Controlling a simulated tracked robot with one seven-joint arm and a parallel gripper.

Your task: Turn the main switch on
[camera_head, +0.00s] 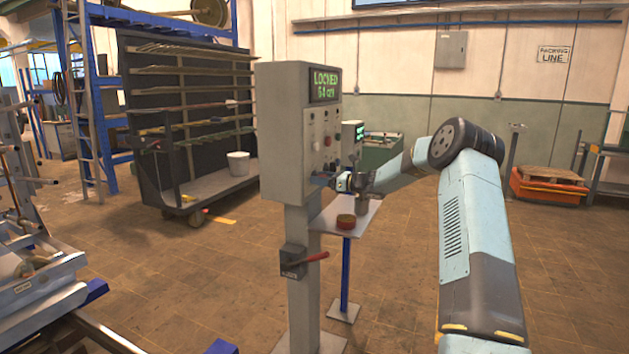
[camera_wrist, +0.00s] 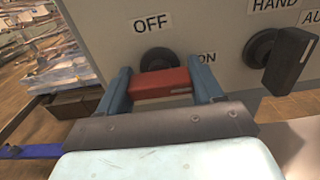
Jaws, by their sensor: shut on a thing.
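The main switch (camera_wrist: 162,84) shows in the wrist view as a red bar handle on a dark round base, on the grey control box. The OFF label (camera_wrist: 151,22) is above it and the ON label (camera_wrist: 207,57), partly hidden, is to its upper right. The bar lies nearly level, with a white mark at its right end. My gripper (camera_wrist: 162,86) is shut on the bar, one finger at each end. In the head view my gripper (camera_head: 324,180) is at the lower part of the control box (camera_head: 281,130), whose display reads LOCKED; the switch is too small to make out there.
A black HAND/AUTO knob (camera_wrist: 288,55) is right of my gripper. Below the box, a lever with a red handle (camera_head: 313,257) sits on the post. A small table (camera_head: 335,219) with a reddish round object (camera_head: 346,221) stands behind. Open floor lies left of the post.

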